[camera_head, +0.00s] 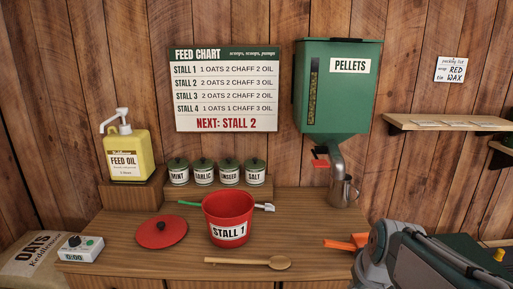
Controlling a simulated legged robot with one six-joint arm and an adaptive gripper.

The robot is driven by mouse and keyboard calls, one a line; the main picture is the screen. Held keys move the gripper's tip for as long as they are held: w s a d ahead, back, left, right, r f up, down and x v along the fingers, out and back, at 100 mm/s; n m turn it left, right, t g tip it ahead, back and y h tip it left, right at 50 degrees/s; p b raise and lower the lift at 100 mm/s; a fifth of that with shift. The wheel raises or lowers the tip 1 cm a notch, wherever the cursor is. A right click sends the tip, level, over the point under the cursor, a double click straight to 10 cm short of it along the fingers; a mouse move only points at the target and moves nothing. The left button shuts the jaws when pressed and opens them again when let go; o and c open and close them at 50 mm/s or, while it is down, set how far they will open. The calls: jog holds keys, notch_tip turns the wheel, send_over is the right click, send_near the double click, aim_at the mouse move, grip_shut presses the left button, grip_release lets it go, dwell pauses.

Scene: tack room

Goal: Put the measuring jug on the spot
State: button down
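A grey metal measuring jug (341,193) stands upright on the wooden counter at the back right, directly below the spout of the green pellet dispenser (340,85). Its handle is on the right side. The spout's lower end meets or overlaps the jug's top in the picture; I cannot tell whether they touch. I see no clearly marked spot; the jug's base may hide one.
A red bucket (228,218) marked STALL 1 stands mid-counter, with a green-handled tool (190,203) behind it. A wooden spoon (250,263) lies in front. Several small jars stand behind.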

jog(key=w+a+x, duration=0.1)
jog(key=a+x, duration=0.1)
jog(key=x, duration=1.2)
jog(key=w+a+r+x, duration=0.1)
jog(key=a+x, duration=0.1)
jog(key=x, duration=1.3)
jog(key=shift+w+a+m, duration=0.2)
jog(key=shift+w+m, duration=0.1)
jog(key=shift+w, duration=0.15)
